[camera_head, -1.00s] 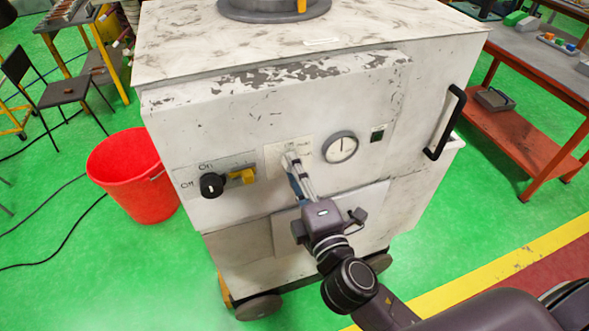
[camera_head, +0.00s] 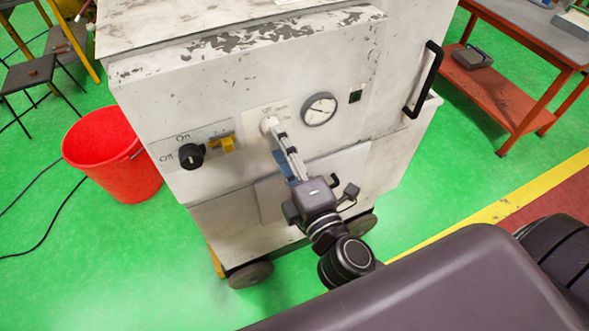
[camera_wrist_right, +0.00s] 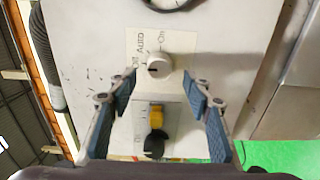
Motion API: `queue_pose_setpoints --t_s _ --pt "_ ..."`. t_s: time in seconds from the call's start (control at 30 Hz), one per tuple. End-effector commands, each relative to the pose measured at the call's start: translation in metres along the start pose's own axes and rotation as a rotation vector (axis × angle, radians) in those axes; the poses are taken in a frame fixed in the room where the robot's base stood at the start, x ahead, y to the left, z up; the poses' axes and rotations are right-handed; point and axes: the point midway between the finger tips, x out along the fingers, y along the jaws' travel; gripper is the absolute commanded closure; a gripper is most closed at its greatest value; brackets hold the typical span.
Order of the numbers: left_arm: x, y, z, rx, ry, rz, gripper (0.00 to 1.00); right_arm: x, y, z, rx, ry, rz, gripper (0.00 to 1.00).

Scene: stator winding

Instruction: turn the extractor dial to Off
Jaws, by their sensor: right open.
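The extractor dial (camera_head: 268,123) is a small round white knob on a pale label plate on the front of the worn white cabinet. In the right wrist view the dial (camera_wrist_right: 158,66) shows with Auto and On lettering around it; the Off lettering is only partly readable, and I cannot tell exactly where its mark points. My right gripper (camera_head: 279,134) reaches up to it from below. In the wrist view its blue-padded fingers (camera_wrist_right: 160,86) are spread open, one to either side and just below the dial, with nothing between the pads. My left gripper is not in view.
A black rotary switch (camera_head: 191,156) with Off and On marks and a yellow part (camera_head: 228,144) sit left of the dial. A round gauge (camera_head: 319,109) and a black handle (camera_head: 424,80) are to the right. A red bucket (camera_head: 112,155) stands on the green floor.

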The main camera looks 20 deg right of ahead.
Motion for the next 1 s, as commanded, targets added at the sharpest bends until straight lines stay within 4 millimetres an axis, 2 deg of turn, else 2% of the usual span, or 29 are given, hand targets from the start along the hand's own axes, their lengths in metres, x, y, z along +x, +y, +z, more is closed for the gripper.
queue_pose_setpoints --t_s 0.1,0.3,0.5,0.7,1.0 --pt "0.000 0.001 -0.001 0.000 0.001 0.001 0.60 -0.023 -0.002 0.000 0.002 0.000 -0.006 0.54" --pt "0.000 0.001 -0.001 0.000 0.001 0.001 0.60 -0.055 -0.002 0.000 0.001 -0.001 -0.007 0.54" --pt "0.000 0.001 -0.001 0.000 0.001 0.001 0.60 -0.075 -0.001 0.001 -0.001 -0.002 -0.002 0.54" --pt "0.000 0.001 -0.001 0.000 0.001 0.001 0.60 -0.082 -0.001 0.000 -0.002 0.001 -0.002 0.54" --pt "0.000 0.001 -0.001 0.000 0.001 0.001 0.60 -0.083 0.000 0.000 -0.001 0.001 -0.001 0.54"
